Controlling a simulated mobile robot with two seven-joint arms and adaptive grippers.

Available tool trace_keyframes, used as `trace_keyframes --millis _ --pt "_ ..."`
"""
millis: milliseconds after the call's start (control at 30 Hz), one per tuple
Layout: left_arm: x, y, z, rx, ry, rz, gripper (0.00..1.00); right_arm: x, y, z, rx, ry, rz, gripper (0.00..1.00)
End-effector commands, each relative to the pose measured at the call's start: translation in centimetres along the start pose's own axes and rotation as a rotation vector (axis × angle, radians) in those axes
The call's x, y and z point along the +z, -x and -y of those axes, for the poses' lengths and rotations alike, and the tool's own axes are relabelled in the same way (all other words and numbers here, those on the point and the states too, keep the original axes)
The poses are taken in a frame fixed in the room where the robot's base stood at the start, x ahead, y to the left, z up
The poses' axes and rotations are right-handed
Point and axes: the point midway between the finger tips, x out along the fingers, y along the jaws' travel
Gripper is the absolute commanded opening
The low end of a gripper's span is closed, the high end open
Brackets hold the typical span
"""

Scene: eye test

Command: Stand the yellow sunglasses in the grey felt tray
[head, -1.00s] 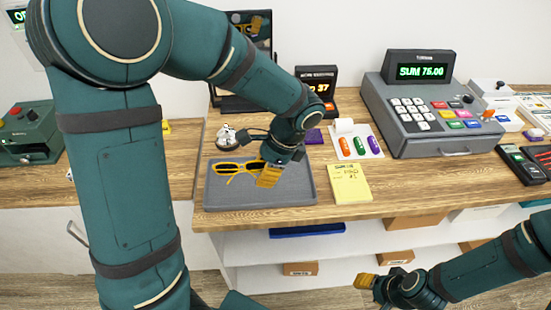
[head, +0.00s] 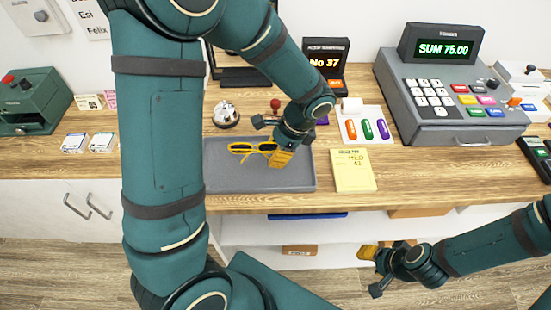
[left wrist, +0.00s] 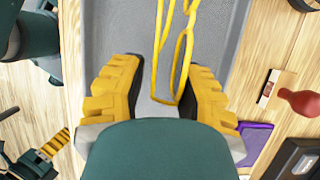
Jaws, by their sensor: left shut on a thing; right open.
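The yellow sunglasses (head: 252,148) have dark lenses and are over the back part of the grey felt tray (head: 235,180). My left gripper (head: 284,157) is shut on the sunglasses, at the right of the lenses. In the left wrist view the thin yellow temples (left wrist: 182,50) run between the two yellow fingertips of the left gripper (left wrist: 167,95), with the grey tray (left wrist: 222,35) behind. I cannot tell whether the sunglasses touch the tray. My right gripper (head: 373,270) is open and empty, low in front of the counter.
A bell (head: 226,114) and a red-knobbed stamp (head: 275,104) stand behind the tray. A yellow notepad (head: 353,171) lies to its right. A white holder with coloured capsules (head: 366,128) and a cash register (head: 445,100) are further back right. The tray's front part is bare.

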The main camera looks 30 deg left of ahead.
Motion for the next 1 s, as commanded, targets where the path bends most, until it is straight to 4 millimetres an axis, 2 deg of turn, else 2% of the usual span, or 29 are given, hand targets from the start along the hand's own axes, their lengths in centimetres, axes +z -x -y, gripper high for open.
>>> trace_keyframes --millis 100,200,567,600,633,667,1000 --pt "-0.7 -1.8 0.0 0.002 -0.003 0.003 0.11 0.2 -0.5 -0.2 0.0 0.001 0.004 0.47" --pt "-1.1 -2.6 0.0 0.001 -0.001 0.0 0.11 0.3 -0.7 -0.3 -0.001 0.002 0.006 0.47" --pt "-1.2 -2.9 0.0 0.0 0.0 0.0 0.11 0.4 -0.9 -0.3 -0.001 0.002 0.008 0.47" --pt "-1.2 -2.8 0.0 0.0 0.0 0.0 0.47 0.4 -0.8 -0.3 -0.001 0.002 0.008 0.47" --pt "-1.2 -2.8 0.0 0.0 0.0 0.0 0.57 0.4 -0.8 -0.3 -0.001 0.002 0.008 0.47" --pt "-1.2 -2.8 0.0 0.0 0.0 0.0 0.6 0.4 -0.8 -0.3 -0.001 0.002 0.008 0.47" --pt "-1.1 -2.6 0.0 0.0 0.0 0.0 0.6 0.3 -0.6 -0.2 -0.001 0.002 0.008 0.47"
